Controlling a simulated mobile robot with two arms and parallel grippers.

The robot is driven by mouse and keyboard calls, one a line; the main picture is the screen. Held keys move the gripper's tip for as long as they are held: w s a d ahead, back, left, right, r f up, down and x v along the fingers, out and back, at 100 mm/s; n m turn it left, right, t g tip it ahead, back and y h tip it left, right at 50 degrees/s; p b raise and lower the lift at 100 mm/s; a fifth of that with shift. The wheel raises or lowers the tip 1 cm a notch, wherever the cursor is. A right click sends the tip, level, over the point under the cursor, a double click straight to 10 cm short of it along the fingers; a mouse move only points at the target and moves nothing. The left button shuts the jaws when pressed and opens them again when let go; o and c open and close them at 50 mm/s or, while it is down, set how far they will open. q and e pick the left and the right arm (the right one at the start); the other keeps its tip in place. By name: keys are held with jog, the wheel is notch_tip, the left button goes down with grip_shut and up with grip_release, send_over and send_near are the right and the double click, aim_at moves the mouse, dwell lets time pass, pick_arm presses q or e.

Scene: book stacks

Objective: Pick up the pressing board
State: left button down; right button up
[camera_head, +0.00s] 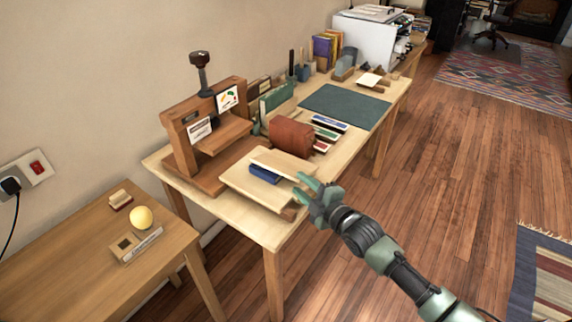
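A light wooden board (284,161), which looks like the pressing board, lies over a blue book (265,174) near the front of the workbench. Both rest on a larger pale board (256,193). My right gripper (303,185) is at the right end of these boards, its green fingers spread apart. It appears empty, just beside the small board's front right corner; I cannot tell whether it touches. My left gripper is not in view.
A wooden book press (178,138) stands left of the boards, and a brown rounded block (291,137) stands just behind them. A green cutting mat (346,106) lies farther back.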

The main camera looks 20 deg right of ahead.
aim_at(293, 179)
jog(key=x, duration=0.5)
jog(key=shift+w+a+r, duration=0.1)
jog(key=shift+w+a, duration=0.2)
jog(key=shift+a, duration=0.05)
grip_shut()
dwell(1.1)
